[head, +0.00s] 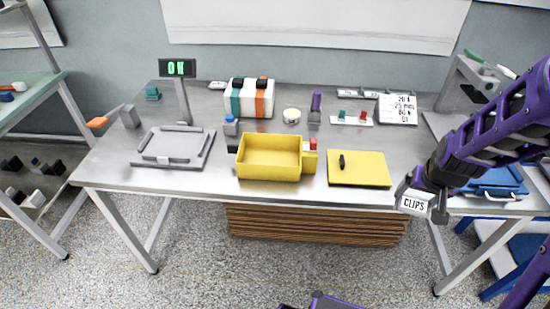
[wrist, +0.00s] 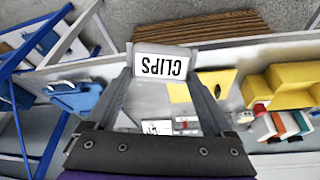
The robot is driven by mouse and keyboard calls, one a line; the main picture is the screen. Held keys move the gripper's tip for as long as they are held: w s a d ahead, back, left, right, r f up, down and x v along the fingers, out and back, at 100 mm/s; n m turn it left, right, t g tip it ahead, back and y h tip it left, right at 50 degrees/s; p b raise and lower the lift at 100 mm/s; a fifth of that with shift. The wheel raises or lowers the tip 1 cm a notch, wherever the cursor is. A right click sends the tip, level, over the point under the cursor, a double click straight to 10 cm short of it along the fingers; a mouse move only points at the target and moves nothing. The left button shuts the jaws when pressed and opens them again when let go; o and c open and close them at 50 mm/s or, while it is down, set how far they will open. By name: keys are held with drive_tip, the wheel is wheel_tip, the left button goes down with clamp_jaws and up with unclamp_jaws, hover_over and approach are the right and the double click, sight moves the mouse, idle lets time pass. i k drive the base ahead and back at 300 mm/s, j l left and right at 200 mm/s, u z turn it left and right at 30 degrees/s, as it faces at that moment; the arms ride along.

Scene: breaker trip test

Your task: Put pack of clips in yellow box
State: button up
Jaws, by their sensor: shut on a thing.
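The pack of clips is a small white and grey box (head: 414,204) labelled "CLIPS". My gripper (head: 423,198) is shut on it, in front of the table's front edge at the right. In the wrist view the pack (wrist: 162,66) sits between the two fingertips (wrist: 162,60), its label upside down. The yellow box (head: 270,159) is an open-topped tray on the table, left of my gripper and well apart from it. It appears empty. It also shows at the right of the wrist view (wrist: 290,88).
A yellow lid-like plate (head: 359,170) with a black knob lies between the yellow box and my gripper. A grey tray (head: 174,148) lies left of the box. A striped case (head: 249,98) and a purple object (head: 315,106) stand behind. A blue tray (head: 494,182) is at the right.

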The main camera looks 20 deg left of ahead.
sight(270, 163)
drive_tip(key=i+j, duration=0.1)
drive_tip(key=j, duration=0.8)
drive_tip(key=i+j, duration=0.15)
drive_tip(key=j, duration=0.3)
